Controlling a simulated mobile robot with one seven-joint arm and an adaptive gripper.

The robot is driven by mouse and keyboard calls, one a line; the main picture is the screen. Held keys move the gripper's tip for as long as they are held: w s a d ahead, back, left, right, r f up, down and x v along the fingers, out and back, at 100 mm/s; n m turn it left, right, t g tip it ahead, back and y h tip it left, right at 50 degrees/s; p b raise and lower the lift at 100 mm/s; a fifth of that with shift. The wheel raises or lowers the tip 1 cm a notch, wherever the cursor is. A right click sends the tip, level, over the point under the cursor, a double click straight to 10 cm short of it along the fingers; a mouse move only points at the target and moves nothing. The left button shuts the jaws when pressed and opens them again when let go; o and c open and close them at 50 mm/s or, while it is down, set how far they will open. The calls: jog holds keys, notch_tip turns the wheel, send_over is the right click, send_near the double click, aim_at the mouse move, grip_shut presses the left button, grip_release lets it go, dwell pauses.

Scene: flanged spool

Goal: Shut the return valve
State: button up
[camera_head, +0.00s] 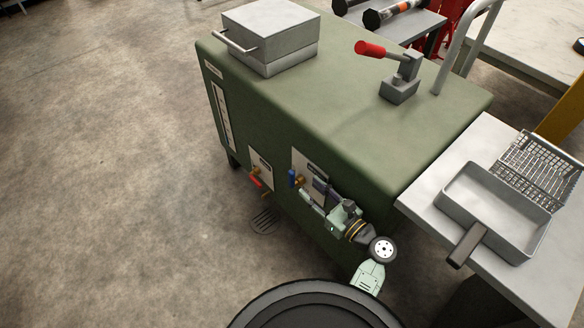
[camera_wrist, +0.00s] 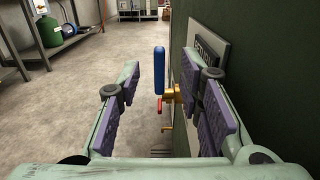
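The blue-handled valve (camera_head: 292,178) is on the front of the green cabinet, beside a pale plate. In the wrist view its blue lever (camera_wrist: 159,72) stands upright on a brass body (camera_wrist: 172,95); lettering on the plate (camera_wrist: 207,52) is partly hidden by a finger. I take this as the return valve. My gripper (camera_head: 314,194) is just right of it in the head view. In the wrist view my gripper (camera_wrist: 161,88) is open and empty, with the lever ahead between its purple-padded fingers. I see no contact. A red-handled valve (camera_head: 257,182) sits further left.
The green cabinet (camera_head: 330,85) carries a grey box (camera_head: 270,32) and a red-knobbed lever clamp (camera_head: 400,80) on top. A side table (camera_head: 440,195) with a tray and wire basket stands to the right. The floor (camera_head: 110,160) to the left is open.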

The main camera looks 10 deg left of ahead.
aim_at(294, 175)
jog(key=p+x, duration=0.1)
jog(key=x, duration=0.8)
jog(key=shift+a, duration=0.1)
jog(key=shift+c, duration=0.3)
grip_shut()
